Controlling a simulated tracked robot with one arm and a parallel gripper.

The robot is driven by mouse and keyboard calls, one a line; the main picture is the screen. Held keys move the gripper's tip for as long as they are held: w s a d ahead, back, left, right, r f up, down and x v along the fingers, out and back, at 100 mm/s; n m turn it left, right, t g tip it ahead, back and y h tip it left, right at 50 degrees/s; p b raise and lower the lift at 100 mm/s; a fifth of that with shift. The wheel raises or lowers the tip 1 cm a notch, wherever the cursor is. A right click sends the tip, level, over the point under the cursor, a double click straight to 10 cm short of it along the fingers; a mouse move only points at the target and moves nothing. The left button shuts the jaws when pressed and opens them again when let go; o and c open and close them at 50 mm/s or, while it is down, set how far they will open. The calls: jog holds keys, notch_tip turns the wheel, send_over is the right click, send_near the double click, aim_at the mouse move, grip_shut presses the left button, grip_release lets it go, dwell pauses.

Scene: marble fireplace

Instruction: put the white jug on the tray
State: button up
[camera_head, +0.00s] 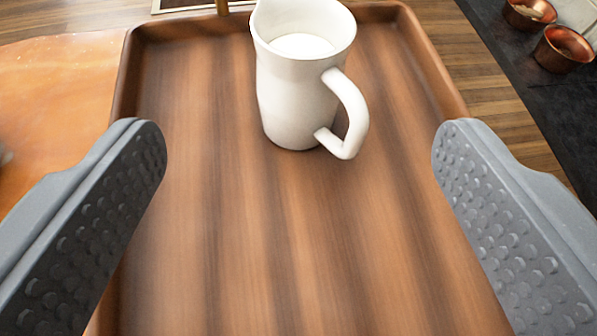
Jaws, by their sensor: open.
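The white jug (290,95) stands upright on the wooden tray (300,235), towards its far end. Its handle points right and towards me, and its inside looks white. The top of its rim is close to the upper picture edge. My gripper (297,140) is open, with one grey studded finger at the left and one at the right. The fingers are wide apart over the tray, and neither touches the jug. Bare tray surface shows between the fingers and in front of the jug. The near end of the tray is out of view.
An orange-brown surface (60,95) lies left of the tray. Copper bowls (563,49) stand on a dark surface (560,110) at the upper right. Wooden flooring (490,75) shows between it and the tray.

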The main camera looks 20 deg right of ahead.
jog(key=shift+s+a+r, duration=0.1)
jog(key=shift+s+r, duration=0.15)
jog(key=shift+s, duration=0.3)
jog(key=w+a+r+m+y, duration=0.15)
jog(key=w+r, duration=0.25)
jog(key=r, duration=0.5)
jog(key=w+a+r, duration=0.2)
jog(key=w+r, duration=0.2)
jog(key=r, duration=0.5)
notch_tip(320, 180, up, 18)
jog(key=r+t, duration=0.1)
jog(key=s+d+r+n+y, duration=0.1)
jog(key=s+r, duration=0.2)
jog(key=r, duration=0.6)
jog(key=s+r+n+y, duration=0.1)
jog(key=s+r, duration=0.3)
jog(key=r, duration=0.5)
jog(key=s+d+r, duration=0.2)
jog(key=s+r, duration=0.5)
jog(key=r, duration=0.1)
jog(key=s+d+r+n+t+h, duration=0.1)
jog(key=s+d+r, duration=0.1)
jog(key=s+r, duration=0.5)
jog(key=shift+s+d+r+t, duration=0.3)
jog(key=shift+d+r, duration=0.1)
jog(key=shift+r, duration=0.5)
